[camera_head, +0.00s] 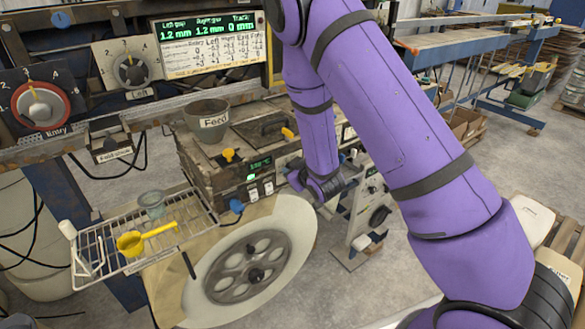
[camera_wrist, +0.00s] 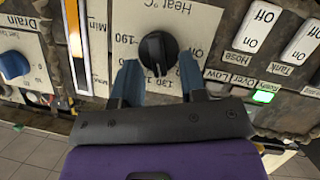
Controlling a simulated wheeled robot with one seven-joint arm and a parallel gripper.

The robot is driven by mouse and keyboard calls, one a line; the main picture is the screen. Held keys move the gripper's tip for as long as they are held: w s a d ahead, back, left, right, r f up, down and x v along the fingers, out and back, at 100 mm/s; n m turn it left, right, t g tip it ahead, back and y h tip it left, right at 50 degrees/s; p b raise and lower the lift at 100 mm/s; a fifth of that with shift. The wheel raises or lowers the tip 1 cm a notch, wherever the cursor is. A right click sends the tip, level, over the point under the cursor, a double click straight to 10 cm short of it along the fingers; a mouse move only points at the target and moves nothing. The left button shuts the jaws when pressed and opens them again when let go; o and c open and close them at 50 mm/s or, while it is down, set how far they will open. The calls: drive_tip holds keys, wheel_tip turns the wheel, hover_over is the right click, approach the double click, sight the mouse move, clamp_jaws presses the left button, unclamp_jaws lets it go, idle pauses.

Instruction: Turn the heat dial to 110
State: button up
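The heat dial (camera_wrist: 157,50) is a round black knob on a pale plate labelled "Heat °C", which appears upside down in the wrist view. A small white mark shows on the knob's lower side, near a printed number that looks like 130. Another number, 190, stands to its left. Part of the scale is hidden by the gripper. My gripper (camera_wrist: 158,64) is open, with one blue-grey finger on each side of the knob; whether they touch it I cannot tell. In the head view my arm hides the dial.
White Hose and Tank switches (camera_wrist: 248,27) and a lit green Ready lamp (camera_wrist: 263,97) lie right of the dial. A blue knob (camera_wrist: 14,65) is at left. The head view shows the Feed cup (camera_head: 208,120), a wire rack (camera_head: 112,245) and a large wheel (camera_head: 246,267).

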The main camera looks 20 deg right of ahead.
clamp_jaws()
drive_tip(key=shift+a, duration=0.1)
drive_tip(key=shift+s+a+f+n+t+h, duration=0.15)
drive_tip(key=shift+n+t+h, duration=0.25)
drive_tip(key=shift+n, duration=0.55)
drive_tip(key=shift+w+a+f+n+t+h, duration=0.1)
drive_tip(key=shift+n+t+h, duration=0.3)
drive_tip(key=shift+n, duration=0.5)
drive_tip(key=shift+s+a+f+n+t+h, duration=0.15)
drive_tip(key=shift+n+t+h, duration=0.25)
drive_tip(key=shift+n, duration=0.55)
drive_tip(key=shift+w+r+h, duration=0.1)
drive_tip(key=shift+h, duration=0.2)
